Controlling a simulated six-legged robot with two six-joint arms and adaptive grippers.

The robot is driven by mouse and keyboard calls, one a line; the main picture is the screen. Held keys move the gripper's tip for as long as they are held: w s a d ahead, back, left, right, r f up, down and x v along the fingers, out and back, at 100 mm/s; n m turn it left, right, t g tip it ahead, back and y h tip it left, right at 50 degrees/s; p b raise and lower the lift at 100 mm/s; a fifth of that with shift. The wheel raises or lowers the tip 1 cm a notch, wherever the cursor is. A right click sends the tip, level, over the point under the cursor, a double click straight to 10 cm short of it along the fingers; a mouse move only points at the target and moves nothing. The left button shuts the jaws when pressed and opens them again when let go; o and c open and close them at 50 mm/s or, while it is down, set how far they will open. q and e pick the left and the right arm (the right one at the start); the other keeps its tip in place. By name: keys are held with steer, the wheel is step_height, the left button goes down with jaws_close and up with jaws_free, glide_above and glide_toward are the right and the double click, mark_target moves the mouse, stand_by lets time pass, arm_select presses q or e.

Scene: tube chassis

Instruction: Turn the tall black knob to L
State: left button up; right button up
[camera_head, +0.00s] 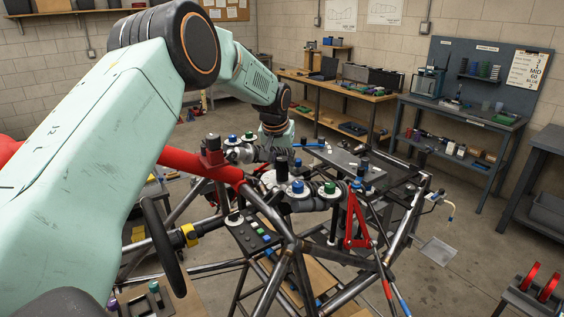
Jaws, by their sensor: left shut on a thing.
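My left arm comes in from the left and reaches over the tube chassis. Its gripper (279,154) points down and is small and partly hidden behind its wrist. A tall black knob (282,170) stands right under it, above a pale round dial; the gripper is shut on it. The marks around the dial, including any L, are too small to read. A blue knob (297,187) and a green knob (329,187) stand on pale dials just in front and to the right. My right gripper is out of view.
The chassis tubes (262,285) surround the knobs. A red tube (205,168) and a black steering wheel (163,245) lie to the left. A small button panel (250,234) is in front. Another black upright part (364,146) stands behind right. Workbenches (460,120) are farther back.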

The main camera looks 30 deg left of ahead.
arm_select(q)
steer(key=o, duration=0.7)
steer(key=shift+s+f, duration=0.1)
steer(key=shift+f, duration=0.05)
steer(key=shift+o, duration=1)
steer(key=v, duration=1.2)
steer(key=shift+d, duration=0.1)
